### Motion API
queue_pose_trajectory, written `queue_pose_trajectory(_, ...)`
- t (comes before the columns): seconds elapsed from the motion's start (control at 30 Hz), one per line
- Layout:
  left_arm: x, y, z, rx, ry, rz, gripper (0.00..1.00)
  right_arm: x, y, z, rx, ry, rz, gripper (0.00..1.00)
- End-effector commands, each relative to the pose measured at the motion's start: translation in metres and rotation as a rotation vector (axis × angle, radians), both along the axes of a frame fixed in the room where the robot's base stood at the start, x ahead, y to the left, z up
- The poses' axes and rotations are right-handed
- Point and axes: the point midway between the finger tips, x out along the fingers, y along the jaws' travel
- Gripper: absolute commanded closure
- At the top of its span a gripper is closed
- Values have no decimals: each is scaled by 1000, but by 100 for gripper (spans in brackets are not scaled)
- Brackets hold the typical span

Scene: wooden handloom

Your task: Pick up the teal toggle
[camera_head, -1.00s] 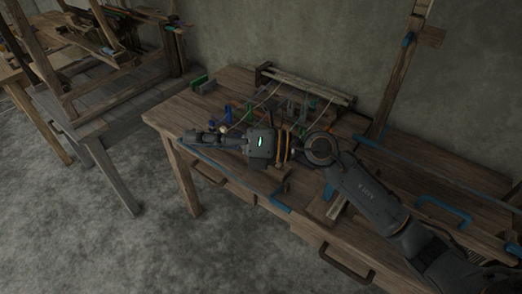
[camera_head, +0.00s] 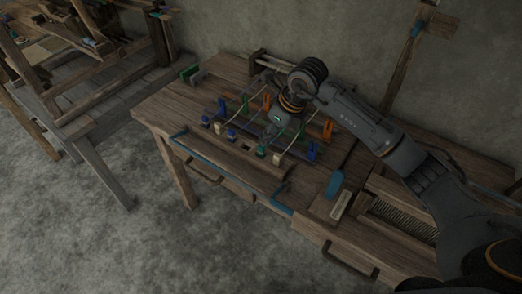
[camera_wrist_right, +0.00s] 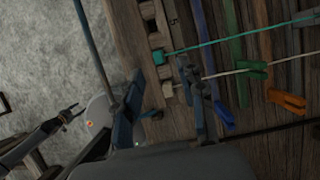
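The teal toggle (camera_wrist_right: 158,57) is a small block on the end of a teal cord at the wooden rack's edge. In the right wrist view it lies between and just beyond the fingertips of my right gripper (camera_wrist_right: 160,72), which is open and seems to hold nothing. In the head view the toggle (camera_head: 262,151) shows just below my right gripper (camera_head: 268,140), whose fingers are mostly hidden there. At the lower left of the right wrist view a dark forked part looks like my left gripper (camera_wrist_right: 74,112), well apart from the toggle; its opening is unclear.
A cream toggle (camera_wrist_right: 168,88) on a pale cord sits beside the teal one. Blue (camera_wrist_right: 224,115), green (camera_wrist_right: 253,70) and orange (camera_wrist_right: 287,100) clips stand close by on the wooden table (camera_head: 160,112).

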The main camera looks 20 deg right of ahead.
Motion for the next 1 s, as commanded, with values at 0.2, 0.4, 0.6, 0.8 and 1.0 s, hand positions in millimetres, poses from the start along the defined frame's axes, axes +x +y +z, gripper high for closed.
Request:
queue_pose_trajectory(0.2, 0, 0, 3, 0, 0, 0, 56, 7, 7, -22, 4, 0, 0, 60)
queue_pose_trajectory(0.4, 0, 0, 12, 0, 0, 0, 56, 9, 13, -40, 4, 4, 1, 60)
queue_pose_trajectory(0.6, 0, -1, 18, 0, -1, 0, 56, 16, 19, -68, 4, 2, -1, 60)
queue_pose_trajectory(0.8, 1, -1, 18, 0, -1, 0, 56, 19, 20, -74, 3, -2, -1, 60)
queue_pose_trajectory(1.0, 1, -1, 18, 0, -1, 0, 56, 19, 20, -74, 3, -2, -1, 77)
